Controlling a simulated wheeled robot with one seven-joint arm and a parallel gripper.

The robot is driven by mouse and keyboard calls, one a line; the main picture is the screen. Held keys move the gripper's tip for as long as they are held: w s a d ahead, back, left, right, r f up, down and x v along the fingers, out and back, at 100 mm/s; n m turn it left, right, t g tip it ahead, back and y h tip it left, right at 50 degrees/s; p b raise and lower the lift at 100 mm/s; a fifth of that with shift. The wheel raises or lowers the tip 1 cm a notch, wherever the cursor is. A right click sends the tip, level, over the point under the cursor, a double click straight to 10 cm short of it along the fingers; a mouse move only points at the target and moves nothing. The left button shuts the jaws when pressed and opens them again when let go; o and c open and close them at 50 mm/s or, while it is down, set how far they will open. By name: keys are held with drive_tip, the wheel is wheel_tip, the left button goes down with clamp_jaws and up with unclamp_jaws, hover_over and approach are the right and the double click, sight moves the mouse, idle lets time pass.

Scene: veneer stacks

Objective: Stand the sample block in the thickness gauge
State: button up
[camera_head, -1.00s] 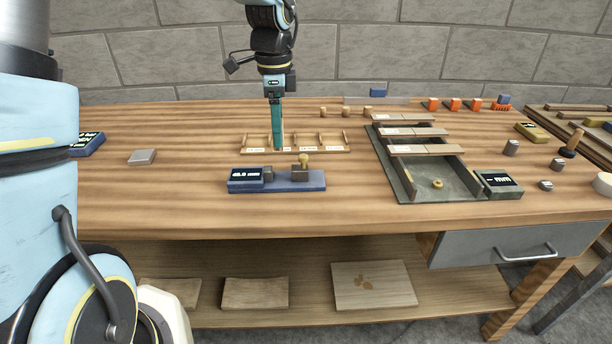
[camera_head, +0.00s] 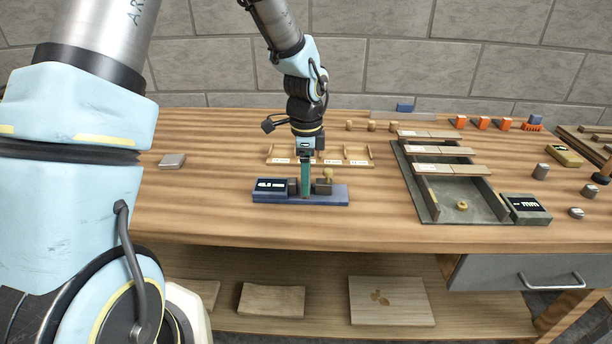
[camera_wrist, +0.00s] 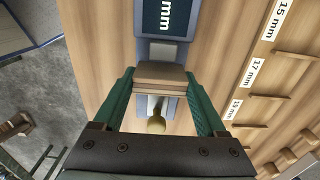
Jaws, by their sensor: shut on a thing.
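The thickness gauge (camera_head: 340,196) is a blue base with a dark display at its left end, dark jaws and a brass knob. My gripper (camera_head: 306,192) points straight down at the gap between the jaws. In the wrist view, its teal fingers (camera_wrist: 160,92) are shut on a brown wooden block (camera_wrist: 160,76), which seems to be the sample block. It lies in line between the display and the brass knob (camera_wrist: 157,124). In the head view the fingers hide the block; I cannot tell whether it touches the gauge base.
A wooden rack (camera_head: 357,163) with labelled slots stands just behind the gauge. A grey tray (camera_head: 430,206) with wooden strips lies to the right, with a second display (camera_head: 525,208) beside it. A small grey block (camera_head: 172,160) lies left on otherwise clear bench.

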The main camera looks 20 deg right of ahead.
drive_tip(key=shift+f, duration=0.2)
drive_tip(key=o, duration=1.4)
drive_tip(key=shift+r, duration=0.15)
wheel_tip(320, 180, up, 12)
drive_tip(key=b, duration=0.2)
drive_tip(key=s+a+f+n, duration=0.2)
drive_tip(key=a+n, duration=0.9)
drive_tip(key=a, duration=0.4)
drive_tip(key=s+a+f+n+t, duration=0.1)
drive_tip(key=s+a+f+n, duration=0.1)
drive_tip(key=a+n, duration=0.9)
drive_tip(key=a, duration=0.4)
drive_tip(key=shift+f+t, duration=0.2)
drive_tip(key=shift+t, duration=0.1)
drive_tip(key=shift+a, duration=0.1)
